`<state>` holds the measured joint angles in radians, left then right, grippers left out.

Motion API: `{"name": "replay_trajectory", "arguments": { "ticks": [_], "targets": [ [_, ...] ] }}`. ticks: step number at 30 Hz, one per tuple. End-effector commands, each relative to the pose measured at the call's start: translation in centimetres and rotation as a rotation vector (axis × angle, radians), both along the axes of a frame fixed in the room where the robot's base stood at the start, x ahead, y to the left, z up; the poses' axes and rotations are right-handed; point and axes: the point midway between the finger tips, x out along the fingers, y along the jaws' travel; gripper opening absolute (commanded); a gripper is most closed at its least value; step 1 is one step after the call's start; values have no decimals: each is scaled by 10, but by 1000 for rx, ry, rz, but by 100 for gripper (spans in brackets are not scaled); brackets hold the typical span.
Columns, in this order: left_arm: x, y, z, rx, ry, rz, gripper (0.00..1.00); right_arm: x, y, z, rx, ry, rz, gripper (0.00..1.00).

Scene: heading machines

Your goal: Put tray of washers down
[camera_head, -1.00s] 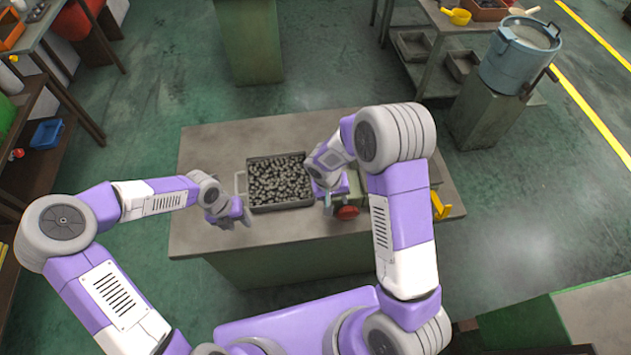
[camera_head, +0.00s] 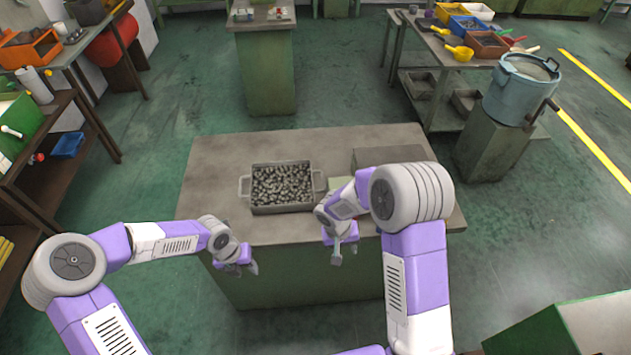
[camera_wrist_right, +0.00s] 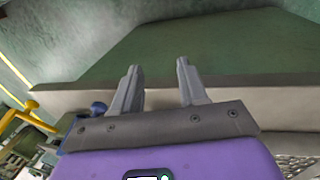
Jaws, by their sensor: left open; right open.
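The grey tray of washers (camera_head: 282,209) rests on the grey-topped bench (camera_head: 215,165) in the head view. It is filled with small dark metal pieces and has a handle at each end. My left gripper (camera_head: 254,270) is open and empty, in front of the tray and to its lower left, apart from it. My right gripper (camera_head: 337,258) is open and empty, to the tray's lower right and apart from it. Its two spread fingers (camera_wrist_right: 160,88) also show in the right wrist view with nothing between them.
A grey block (camera_head: 385,157) lies on the bench behind my right arm, which hides part of the bench top. A blue pot (camera_head: 520,90) stands on a pedestal at the right. The bench top left of the tray is clear.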

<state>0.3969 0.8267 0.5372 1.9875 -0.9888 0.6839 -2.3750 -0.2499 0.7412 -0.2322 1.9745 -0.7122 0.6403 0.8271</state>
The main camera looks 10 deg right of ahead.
Motion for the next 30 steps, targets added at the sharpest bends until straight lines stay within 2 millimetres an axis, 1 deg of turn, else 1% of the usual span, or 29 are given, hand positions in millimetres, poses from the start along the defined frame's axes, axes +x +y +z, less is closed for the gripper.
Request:
{"name": "replay_trajectory", "arguments": {
  "ticks": [1,9,12,15,18,21,30],
  "targets": [
    [0,0,1,0,0,0,43,2,3,11,3,-7,0,43],
    [0,0,1,0,0,0,43,7,14,69,3,-8,1,43],
    [0,0,1,0,0,0,43,8,18,87,2,-7,1,43],
    [0,0,1,0,0,0,43,9,21,99,1,-5,0,43],
    [0,0,1,0,0,0,43,9,22,106,2,-3,1,43],
    [0,0,1,0,0,0,43,9,22,109,2,-3,1,43],
    [0,0,0,0,0,0,43,9,22,109,1,-2,0,43]
  ]
}}
